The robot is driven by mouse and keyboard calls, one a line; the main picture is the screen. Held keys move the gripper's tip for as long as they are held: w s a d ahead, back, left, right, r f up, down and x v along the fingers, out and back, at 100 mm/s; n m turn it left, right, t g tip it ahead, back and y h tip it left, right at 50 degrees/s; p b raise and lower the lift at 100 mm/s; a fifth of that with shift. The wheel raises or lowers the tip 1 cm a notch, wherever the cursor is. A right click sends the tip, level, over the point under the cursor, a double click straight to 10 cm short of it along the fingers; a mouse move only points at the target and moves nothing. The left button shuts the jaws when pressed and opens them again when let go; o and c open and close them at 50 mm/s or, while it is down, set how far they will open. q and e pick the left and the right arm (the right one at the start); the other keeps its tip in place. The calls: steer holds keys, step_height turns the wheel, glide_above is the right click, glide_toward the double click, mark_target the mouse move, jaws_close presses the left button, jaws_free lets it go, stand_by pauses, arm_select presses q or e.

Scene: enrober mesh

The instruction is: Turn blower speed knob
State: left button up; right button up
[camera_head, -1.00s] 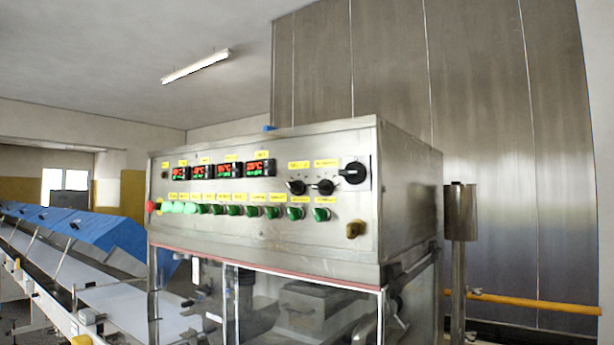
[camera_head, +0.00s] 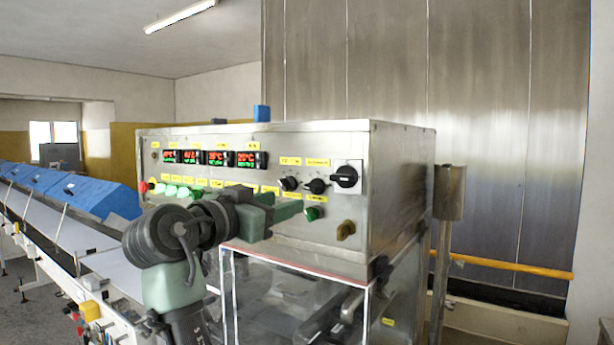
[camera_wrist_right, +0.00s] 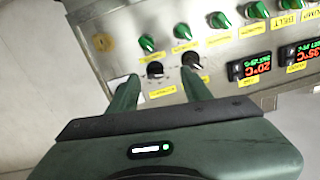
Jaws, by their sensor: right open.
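Two small black knobs sit side by side on the upper right of the steel control panel, a left one (camera_head: 289,183) and a right one (camera_head: 317,186). Their yellow labels are too small to read, so I cannot tell which is the blower speed knob. My right gripper (camera_head: 288,208) is open and empty, in front of the panel just below these knobs. In the right wrist view, which shows the panel upside down, both knobs (camera_wrist_right: 155,69) (camera_wrist_right: 192,61) appear near and beyond the fingertips (camera_wrist_right: 160,78). Contact cannot be made out. My left gripper is out of view.
A larger black rotary switch (camera_head: 346,177) is right of the knobs, with a brass-coloured knob (camera_head: 345,230) below. Green switches (camera_head: 315,213) line the panel under red-green displays (camera_head: 219,158); my arm hides some. A clear-walled enclosure (camera_head: 290,300) is below, a conveyor (camera_head: 70,240) at left.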

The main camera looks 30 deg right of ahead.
mark_target(309, 190)
steer(key=shift+m+g, duration=0.3)
steer(key=shift+m, duration=0.1)
steer(key=d+p, duration=0.1)
steer(key=d, duration=0.1)
steer(key=w+d+r+p, duration=0.1)
steer(key=d+p, duration=0.2)
steer(key=d, duration=0.2)
steer(key=shift+w+r, duration=0.25)
steer(key=shift+w, duration=0.05)
steer(key=shift+w+d+f+p, duration=0.1)
steer(key=shift+d+p, duration=0.2)
steer(key=shift+w+a, duration=0.1)
steer(key=shift+c, duration=0.6)
jaws_close()
